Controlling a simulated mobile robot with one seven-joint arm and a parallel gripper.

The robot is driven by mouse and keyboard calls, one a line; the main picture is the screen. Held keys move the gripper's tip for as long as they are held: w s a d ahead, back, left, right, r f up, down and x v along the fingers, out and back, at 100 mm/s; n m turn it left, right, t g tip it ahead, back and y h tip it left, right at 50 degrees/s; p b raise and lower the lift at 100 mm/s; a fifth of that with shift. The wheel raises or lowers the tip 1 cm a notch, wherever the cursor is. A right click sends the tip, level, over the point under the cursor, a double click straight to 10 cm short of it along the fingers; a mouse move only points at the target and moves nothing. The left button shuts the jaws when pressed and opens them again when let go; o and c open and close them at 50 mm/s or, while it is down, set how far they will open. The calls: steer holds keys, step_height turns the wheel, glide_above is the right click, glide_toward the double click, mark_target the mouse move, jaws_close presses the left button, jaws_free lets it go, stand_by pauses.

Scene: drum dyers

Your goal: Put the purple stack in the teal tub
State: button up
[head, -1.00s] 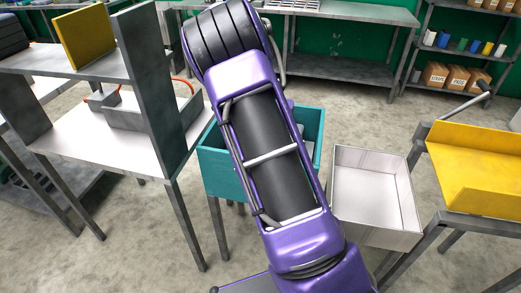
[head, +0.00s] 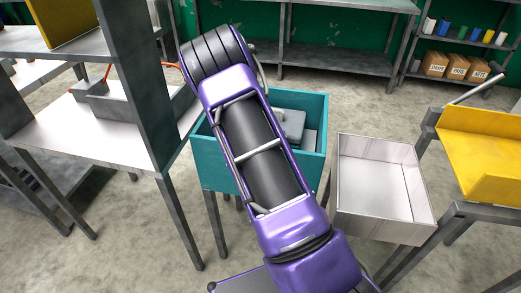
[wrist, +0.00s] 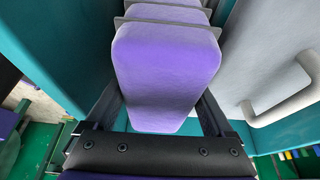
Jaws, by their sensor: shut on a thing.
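The purple stack (wrist: 165,65) shows in the wrist view as a rounded purple block with thin grey bands across its far part. My gripper (wrist: 164,102) is shut on it, one dark finger at each side. The teal tub (head: 213,170) stands in the middle of the head view, partly behind my arm. Its wall (wrist: 45,50) is close on the left of the stack in the wrist view. A grey object with a handle (head: 290,122) lies in the tub; it fills the right of the wrist view (wrist: 265,50). My arm hides the stack and gripper in the head view. Whether the stack touches the tub floor is unclear.
An empty white tray (head: 385,225) stands right of the tub, with a yellow chute (head: 485,150) farther right. A grey bench with an upright post (head: 140,80) is close on the left. Shelves with cardboard boxes (head: 455,67) stand behind. Open floor lies between.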

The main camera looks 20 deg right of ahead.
steer(key=shift+f, duration=1.75)
steer(key=shift+f+b, duration=0.15)
steer(key=shift+b, duration=0.15)
steer(key=o, duration=1.4)
steer(key=shift+o, duration=0.2)
steer(key=p+v, duration=0.1)
steer(key=v, duration=1.1)
steer(key=shift+a, duration=0.1)
